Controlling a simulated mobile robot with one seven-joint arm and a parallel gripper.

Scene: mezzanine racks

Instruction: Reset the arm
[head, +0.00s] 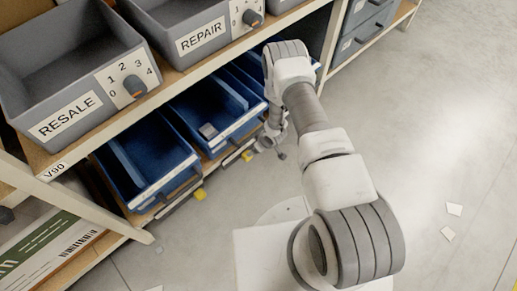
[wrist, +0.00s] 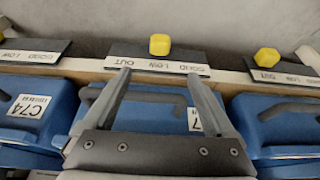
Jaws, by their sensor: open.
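My arm reaches from the lower right of the head view to the rack, bent over with its wrist low in front of the blue bins. My gripper (wrist: 158,74) is open and empty in the wrist view. Its two fingers stand apart over the front of a middle blue bin (wrist: 150,98), with the tips near a white strip (wrist: 157,66) lettered GOOD, LOW, OUT. In the head view my gripper (head: 275,142) is small, beside the shelf edge; its fingers are hard to make out there.
Grey bins marked RESALE (head: 65,75) and REPAIR (head: 180,27), with dials, stand on the upper shelf. Blue bins (head: 146,160) fill the lower shelf. Yellow sliders (wrist: 160,44) sit along its front edge.

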